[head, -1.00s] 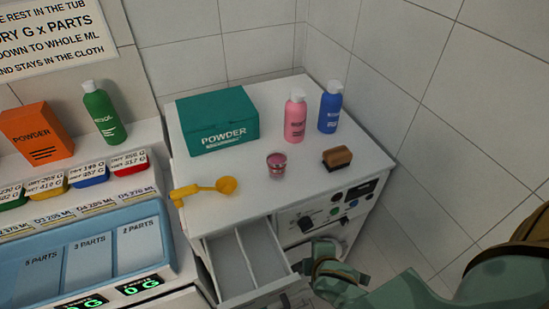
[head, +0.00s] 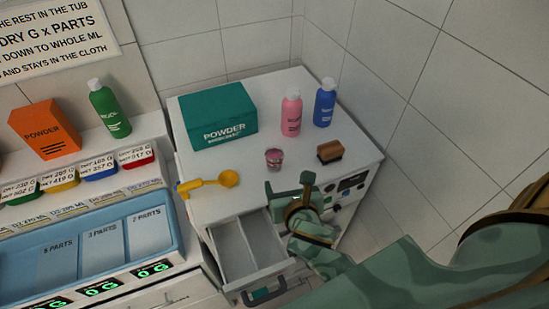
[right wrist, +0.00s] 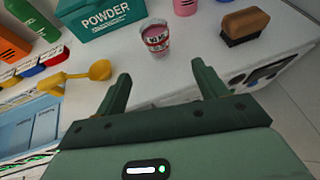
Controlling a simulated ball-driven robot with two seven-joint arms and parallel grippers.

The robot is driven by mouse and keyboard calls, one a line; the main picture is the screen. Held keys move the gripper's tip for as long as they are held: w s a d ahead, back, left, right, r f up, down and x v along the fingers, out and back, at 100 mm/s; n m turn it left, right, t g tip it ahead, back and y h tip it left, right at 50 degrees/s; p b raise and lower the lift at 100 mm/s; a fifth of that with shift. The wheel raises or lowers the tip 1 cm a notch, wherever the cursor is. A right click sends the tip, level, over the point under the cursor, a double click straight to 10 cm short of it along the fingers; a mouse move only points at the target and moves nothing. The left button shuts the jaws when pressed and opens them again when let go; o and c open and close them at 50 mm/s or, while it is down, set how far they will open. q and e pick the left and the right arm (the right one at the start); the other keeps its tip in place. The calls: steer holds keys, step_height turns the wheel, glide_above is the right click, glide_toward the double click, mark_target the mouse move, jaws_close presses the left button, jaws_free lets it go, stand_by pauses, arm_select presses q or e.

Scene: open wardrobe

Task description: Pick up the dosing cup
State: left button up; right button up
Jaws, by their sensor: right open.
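The dosing cup, a small clear cup with pink contents and markings (head: 274,159), stands upright on the white top of the washing machine (head: 208,205). In the right wrist view the cup (right wrist: 156,40) stands just beyond the fingertips, between their directions. My right gripper (head: 289,184) is open and empty, near the front edge of the top and apart from the cup. Its two fingers (right wrist: 161,72) point toward the cup. My left gripper is not in view.
A yellow scoop (head: 228,179) lies left of the cup and a brown brush (head: 330,151) right of it. A teal powder box (head: 218,117), a pink bottle (head: 291,115) and a blue bottle (head: 325,104) stand behind. An open drawer (head: 268,249) juts out below.

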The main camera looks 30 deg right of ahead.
mark_target(276, 163)
steer(key=x, duration=0.8)
steer(key=shift+w+f, duration=0.2)
steer(key=shift+w, duration=0.1)
steer(key=x, duration=0.5)
steer(key=shift+w+a+r+b, duration=0.15)
steer(key=shift+w+r+b, duration=0.15)
steer(key=shift+w, duration=0.25)
steer(key=shift+s, duration=0.15)
steer(key=c, duration=1.1)
